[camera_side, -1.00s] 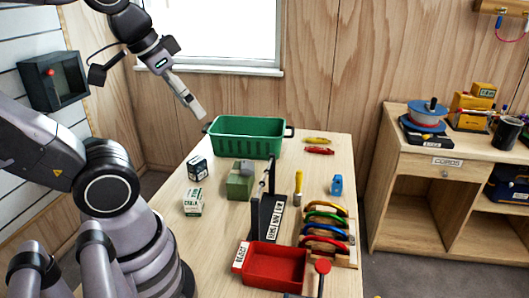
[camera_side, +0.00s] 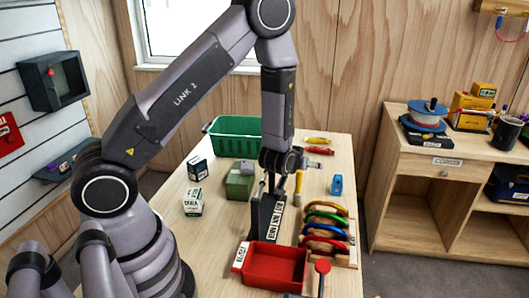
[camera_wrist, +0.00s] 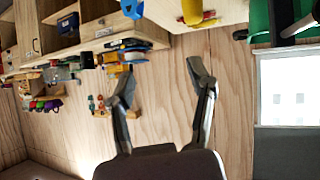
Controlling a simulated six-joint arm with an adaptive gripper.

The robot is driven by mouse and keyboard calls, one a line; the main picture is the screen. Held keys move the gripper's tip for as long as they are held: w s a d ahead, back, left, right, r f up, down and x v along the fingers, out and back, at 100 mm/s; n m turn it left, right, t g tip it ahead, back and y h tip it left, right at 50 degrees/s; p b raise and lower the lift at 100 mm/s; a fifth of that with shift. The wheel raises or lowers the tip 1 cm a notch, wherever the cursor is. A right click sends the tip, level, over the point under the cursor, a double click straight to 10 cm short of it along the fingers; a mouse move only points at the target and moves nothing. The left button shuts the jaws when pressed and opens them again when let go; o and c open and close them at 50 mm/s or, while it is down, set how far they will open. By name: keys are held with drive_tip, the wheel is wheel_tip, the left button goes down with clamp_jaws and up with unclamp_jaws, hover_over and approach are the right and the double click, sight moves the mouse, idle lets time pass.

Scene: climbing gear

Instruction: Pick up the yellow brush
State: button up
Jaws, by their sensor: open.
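An upright yellow thing (camera_side: 298,188), which looks like the yellow brush, stands on the table just right of the black rack in the side view. My wrist partly covers its top there. It also shows as a yellow shape (camera_wrist: 192,12) at the top edge of the wrist view, partly cut off. My gripper (camera_side: 328,164) is open and empty. It points sideways to the right, beyond and above the brush in the picture. In the wrist view the spread fingers (camera_wrist: 162,82) have only the wooden wall between them.
A black rack (camera_side: 268,222), coloured carabiners (camera_side: 325,222) on a wooden stand, a blue item (camera_side: 337,185) and a red tray (camera_side: 272,268) crowd the brush. Yellow (camera_side: 317,141) and red (camera_side: 318,151) flat pieces lie behind. A green crate (camera_side: 222,147) stands at the back.

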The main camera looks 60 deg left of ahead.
sight(298, 180)
drive_tip(key=f, duration=0.2)
drive_tip(key=s+a+f+y, duration=0.1)
drive_tip(key=f, duration=0.1)
drive_tip(key=s+a+f+y, duration=0.1)
drive_tip(key=f, duration=0.1)
drive_tip(key=shift+a+f+t, duration=0.25)
drive_tip(key=shift+f+t, duration=0.05)
drive_tip(key=shift+f, duration=0.1)
drive_tip(key=shift+a+f, duration=0.1)
drive_tip(key=shift+f, duration=0.05)
drive_tip(key=shift+x, duration=2.3)
clamp_jaws()
